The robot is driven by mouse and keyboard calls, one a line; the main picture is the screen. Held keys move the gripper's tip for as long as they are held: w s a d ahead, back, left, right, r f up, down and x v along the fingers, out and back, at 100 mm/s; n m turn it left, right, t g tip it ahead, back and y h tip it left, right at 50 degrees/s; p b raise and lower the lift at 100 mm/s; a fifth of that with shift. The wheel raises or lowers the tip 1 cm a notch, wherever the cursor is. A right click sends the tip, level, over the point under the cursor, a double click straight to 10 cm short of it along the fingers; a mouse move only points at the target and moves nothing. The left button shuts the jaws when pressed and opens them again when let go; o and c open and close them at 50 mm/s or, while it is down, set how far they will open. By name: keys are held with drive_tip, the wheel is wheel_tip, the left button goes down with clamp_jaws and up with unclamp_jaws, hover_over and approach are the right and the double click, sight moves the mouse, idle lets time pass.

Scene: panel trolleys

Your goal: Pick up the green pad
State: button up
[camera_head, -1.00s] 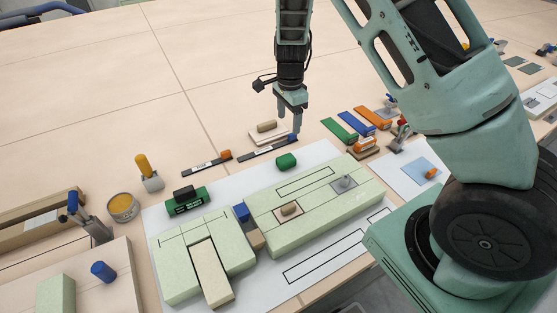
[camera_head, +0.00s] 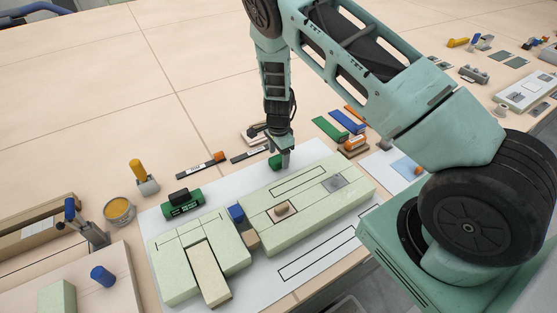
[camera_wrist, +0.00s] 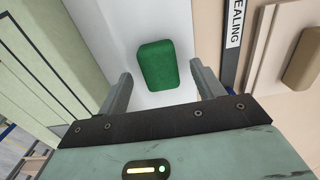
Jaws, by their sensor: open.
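The green pad (camera_head: 275,161) is a small, rounded dark green block lying on the white sheet, just behind the pale green panel. In the wrist view the green pad (camera_wrist: 157,64) lies between and a little ahead of my fingers, with a gap on both sides. My gripper (camera_head: 285,160) points down, low beside the pad, and partly overlaps it in the head view. In the wrist view my gripper (camera_wrist: 160,78) is open and empty. Whether the fingertips reach down to the pad's height is hard to tell.
The pale green panel (camera_head: 310,194) stands close to the pad. On the other side are a dark labelled strip (camera_wrist: 231,50) and a beige block with a handle (camera_wrist: 285,50). A green-and-black sanding block (camera_head: 183,204) stands left. Green and blue strips (camera_head: 340,123) lie behind right.

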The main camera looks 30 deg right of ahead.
sight(279, 159)
drive_tip(key=shift+f, duration=1.1)
drive_tip(key=c, duration=1.1)
wheel_tip(279, 159, up, 10)
drive_tip(key=shift+b, duration=0.75)
